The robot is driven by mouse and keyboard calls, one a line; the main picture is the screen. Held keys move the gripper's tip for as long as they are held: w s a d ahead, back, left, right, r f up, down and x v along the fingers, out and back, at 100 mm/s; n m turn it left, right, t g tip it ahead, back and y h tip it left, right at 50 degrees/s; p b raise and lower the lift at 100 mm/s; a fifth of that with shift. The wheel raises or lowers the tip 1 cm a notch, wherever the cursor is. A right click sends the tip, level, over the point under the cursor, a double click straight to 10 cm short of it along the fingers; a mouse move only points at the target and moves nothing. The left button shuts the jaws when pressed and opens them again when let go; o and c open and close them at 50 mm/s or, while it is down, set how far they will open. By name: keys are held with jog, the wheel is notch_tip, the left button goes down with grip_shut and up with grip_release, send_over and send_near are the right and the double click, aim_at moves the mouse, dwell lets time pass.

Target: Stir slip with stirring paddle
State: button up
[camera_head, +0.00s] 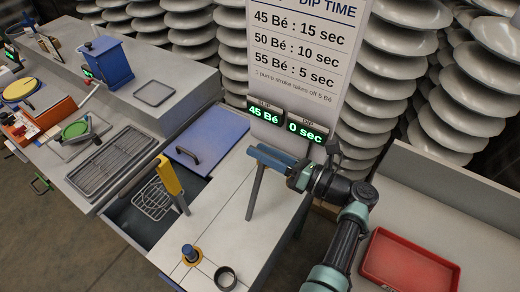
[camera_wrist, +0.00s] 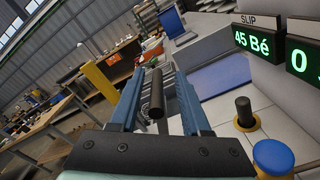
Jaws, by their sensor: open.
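My gripper (camera_head: 272,158) is open, its two blue fingers level above the light worktop. A dark upright bar (camera_head: 256,192), which looks like the stirring paddle, stands under the fingertips. In the wrist view a dark round rod (camera_wrist: 157,93), apparently its handle, shows between the fingers, with gaps on both sides. I cannot tell whether a finger touches it. The slip tank (camera_head: 125,216) is a dark opening at the left of the worktop; its slip surface is hard to make out.
A blue lid (camera_head: 207,140) lies behind the tank. A blue knob (camera_head: 190,252) and a dark ring (camera_head: 225,278) are on the front worktop. Displays read 45 Bé (camera_head: 264,114) and 0 sec (camera_head: 305,129). A red tray (camera_head: 410,262) lies at right.

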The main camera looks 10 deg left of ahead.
jog(key=b+v, duration=0.1)
jog(key=v, duration=1.1)
dwell(0.9)
